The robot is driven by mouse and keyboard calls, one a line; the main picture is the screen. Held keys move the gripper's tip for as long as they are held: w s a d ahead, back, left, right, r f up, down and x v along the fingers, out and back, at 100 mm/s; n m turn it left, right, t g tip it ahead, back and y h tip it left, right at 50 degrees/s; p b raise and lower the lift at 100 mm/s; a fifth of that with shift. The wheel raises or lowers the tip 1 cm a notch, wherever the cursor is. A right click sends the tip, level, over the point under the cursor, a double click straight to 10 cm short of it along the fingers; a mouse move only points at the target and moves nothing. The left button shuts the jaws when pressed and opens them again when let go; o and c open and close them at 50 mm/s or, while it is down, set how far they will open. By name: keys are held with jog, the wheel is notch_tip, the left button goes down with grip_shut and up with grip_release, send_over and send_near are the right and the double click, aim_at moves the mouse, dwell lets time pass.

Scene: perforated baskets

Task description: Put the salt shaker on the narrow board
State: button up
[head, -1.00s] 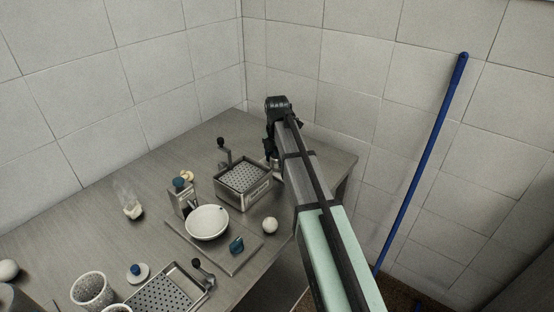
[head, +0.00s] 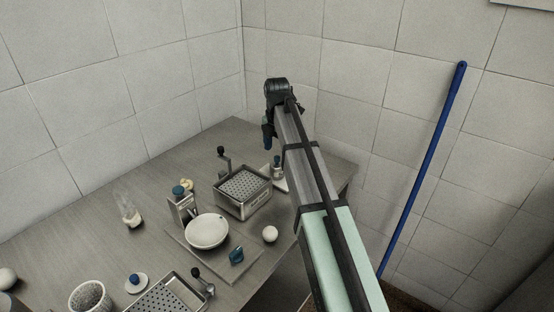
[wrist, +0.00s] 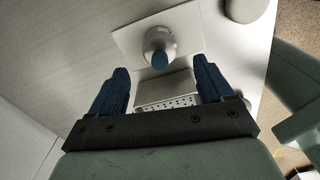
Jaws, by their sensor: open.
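What looks like the salt shaker (wrist: 160,47), a rounded pale body with a blue-teal top, stands upright on a pale board (wrist: 127,40) in the wrist view. In the head view the shaker (head: 277,169) is partly hidden by my arm. The board (head: 283,184) shows there only as a small pale strip, and I take it for the narrow board. My gripper (wrist: 160,75) is open, with its two blue fingers apart and nothing between them. In the head view my gripper (head: 267,132) hangs above the table, clear of the shaker.
A perforated metal basket (head: 243,204) stands beside the pale board. A larger board (head: 215,263) holds a white bowl (head: 207,226). A second perforated tray (head: 168,297) is near the front. The table's right edge (head: 345,182) is close to the shaker.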

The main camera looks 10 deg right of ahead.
jog(key=shift+r, duration=1.95)
